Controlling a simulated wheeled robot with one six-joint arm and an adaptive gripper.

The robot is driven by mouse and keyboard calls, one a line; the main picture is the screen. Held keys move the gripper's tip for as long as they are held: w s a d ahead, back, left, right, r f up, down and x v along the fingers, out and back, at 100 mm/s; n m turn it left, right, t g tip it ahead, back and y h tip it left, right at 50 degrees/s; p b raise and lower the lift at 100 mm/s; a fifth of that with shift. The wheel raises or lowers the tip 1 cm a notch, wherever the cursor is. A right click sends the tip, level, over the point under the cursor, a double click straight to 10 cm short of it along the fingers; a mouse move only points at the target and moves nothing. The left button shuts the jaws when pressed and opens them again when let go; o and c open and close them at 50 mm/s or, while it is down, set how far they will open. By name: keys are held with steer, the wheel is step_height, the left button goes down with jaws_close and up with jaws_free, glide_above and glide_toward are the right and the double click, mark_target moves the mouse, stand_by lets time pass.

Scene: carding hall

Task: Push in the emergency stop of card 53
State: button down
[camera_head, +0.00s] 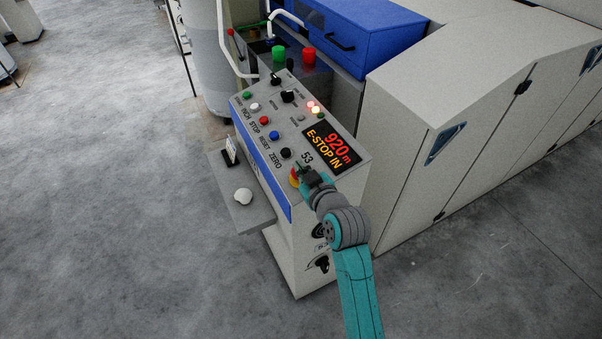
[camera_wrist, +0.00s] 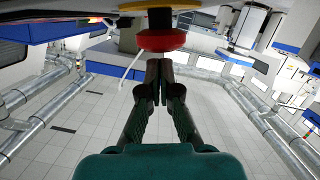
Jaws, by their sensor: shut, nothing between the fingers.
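The emergency stop (camera_head: 294,178), a red mushroom head on a yellow collar, sits at the near end of the sloped control panel, beside the number 53. My gripper partly hides it in the head view. The wrist view shows its red head (camera_wrist: 162,40) from close by, under the yellow collar. My gripper (camera_head: 305,176) is shut and empty. In the wrist view its fingertips (camera_wrist: 160,66) are right at the edge of the red head; I cannot tell whether they touch. The panel's display (camera_head: 331,145) reads "920 m" and "E-STOP IN".
The grey control panel (camera_head: 262,107) carries several coloured buttons and lit lamps. A small side shelf (camera_head: 245,215) holds a white object. Large beige machine housings (camera_head: 410,150) stand to the right. Open grey floor (camera_head: 110,220) lies to the left.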

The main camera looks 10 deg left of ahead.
steer(key=r, duration=0.2)
steer(key=shift+s+a+r, duration=0.15)
steer(key=shift+s+r, duration=0.15)
steer(key=shift+r, duration=0.05)
steer(key=v, duration=0.9)
steer(key=shift+s+r, duration=0.15)
steer(key=shift+s, duration=0.1)
steer(key=s+d+f+m+t+h, duration=0.1)
steer(key=s+d+f+m+h, duration=0.15)
steer(key=s+d+f, duration=0.6)
steer(key=s+d+f+m+h, duration=0.25)
steer(key=s+d+f, duration=0.35)
steer(key=s, duration=0.5)
steer(key=s+d+r+m+h, duration=0.1)
steer(key=s+d+m, duration=0.1)
steer(key=s, duration=0.9)
steer(key=s+d+r+m+h, duration=0.1)
steer(key=s+d, duration=0.3)
steer(key=s, duration=0.8)
steer(key=shift+r+m+t+h, duration=0.3)
steer(key=shift+r+m, duration=0.2)
steer(key=shift+r, duration=0.2)
